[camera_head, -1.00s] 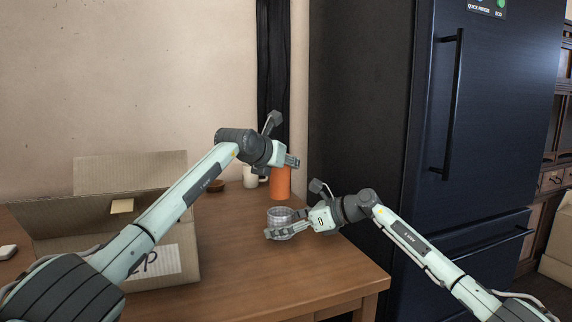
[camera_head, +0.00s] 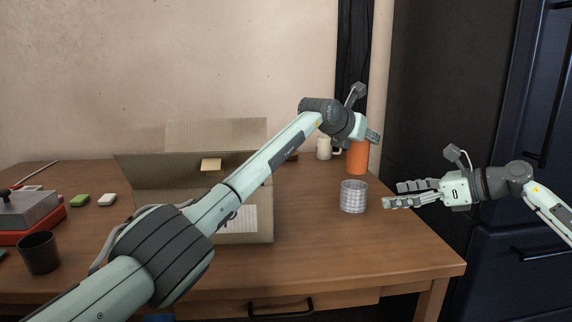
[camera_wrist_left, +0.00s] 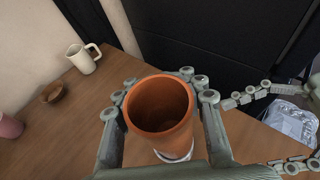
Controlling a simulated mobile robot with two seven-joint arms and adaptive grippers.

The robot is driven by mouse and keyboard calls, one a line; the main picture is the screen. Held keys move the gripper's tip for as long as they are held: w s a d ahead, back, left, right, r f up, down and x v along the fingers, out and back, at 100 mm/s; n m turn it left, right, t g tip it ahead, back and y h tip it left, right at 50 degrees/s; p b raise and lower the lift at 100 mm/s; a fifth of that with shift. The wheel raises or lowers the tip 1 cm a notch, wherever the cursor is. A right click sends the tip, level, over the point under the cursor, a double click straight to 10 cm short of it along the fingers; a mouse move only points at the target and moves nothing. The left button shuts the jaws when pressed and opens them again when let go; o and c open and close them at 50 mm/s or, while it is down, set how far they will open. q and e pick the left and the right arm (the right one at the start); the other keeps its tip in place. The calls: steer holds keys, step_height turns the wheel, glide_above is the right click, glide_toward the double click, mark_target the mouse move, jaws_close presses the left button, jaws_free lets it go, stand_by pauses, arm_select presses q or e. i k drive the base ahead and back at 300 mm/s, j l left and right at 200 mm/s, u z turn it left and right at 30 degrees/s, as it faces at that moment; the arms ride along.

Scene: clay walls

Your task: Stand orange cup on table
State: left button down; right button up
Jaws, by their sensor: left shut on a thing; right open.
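The orange cup (camera_head: 358,158) is upright near the back right of the wooden table (camera_head: 310,235). In the left wrist view the orange cup (camera_wrist_left: 160,105) shows its open mouth, with a pale ring at its foot. My left gripper (camera_head: 372,136) is shut on it; its fingers (camera_wrist_left: 162,100) lie on both sides of the cup. I cannot tell whether the cup's base touches the table. My right gripper (camera_head: 388,195) is open and empty, right of a clear ribbed glass (camera_head: 353,197) and apart from it.
A cardboard box (camera_head: 250,220) stands open behind my left arm. A white mug (camera_head: 324,148) and a brown bowl (camera_wrist_left: 52,92) are near the cup. A black cup (camera_head: 39,252) and a red box (camera_head: 25,237) are far left. A dark fridge (camera_head: 520,130) stands right.

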mark_target(311, 219)
steer(key=k, duration=0.95)
